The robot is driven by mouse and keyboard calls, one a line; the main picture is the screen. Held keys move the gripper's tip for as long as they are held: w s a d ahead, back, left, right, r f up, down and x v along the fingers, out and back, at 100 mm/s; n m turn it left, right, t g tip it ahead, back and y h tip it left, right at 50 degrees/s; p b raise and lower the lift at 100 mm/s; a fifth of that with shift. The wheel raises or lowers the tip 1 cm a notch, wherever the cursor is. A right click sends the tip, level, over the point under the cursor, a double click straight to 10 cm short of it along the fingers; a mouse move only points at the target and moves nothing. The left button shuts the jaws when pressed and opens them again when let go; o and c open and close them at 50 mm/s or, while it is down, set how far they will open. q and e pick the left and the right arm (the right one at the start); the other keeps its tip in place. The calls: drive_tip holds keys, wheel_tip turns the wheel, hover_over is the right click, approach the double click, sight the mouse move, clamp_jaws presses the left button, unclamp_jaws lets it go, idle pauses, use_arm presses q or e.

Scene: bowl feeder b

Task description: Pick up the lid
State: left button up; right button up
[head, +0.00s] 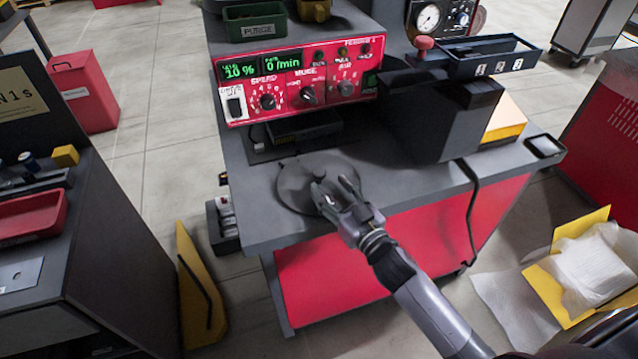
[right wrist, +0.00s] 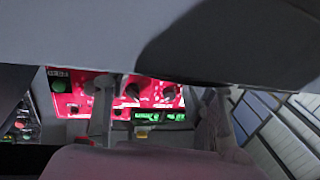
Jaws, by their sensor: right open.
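In the right wrist view, my right gripper's fingers (right wrist: 160,120) stand apart before the red panel. A dark grey surface fills the top there; I cannot tell whether it is lid or bench. My left gripper is not seen.
A red control panel (head: 300,83) stands behind the lid. A dark grey box (head: 440,120) with a tray (head: 490,58) above it stands to the right. A black cable (head: 474,200) hangs over the front edge. Bare bench (head: 250,205) shows left of the lid.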

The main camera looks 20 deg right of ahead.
sight(322, 177)
drive_tip(key=shift+b+x, duration=0.35)
drive_tip(key=shift+x, duration=1.6)
drive_tip(key=shift+r, duration=0.1)
drive_tip(key=shift+c, duration=0.2)
clamp_jaws()
drive_tip(key=shift+r, duration=0.1)
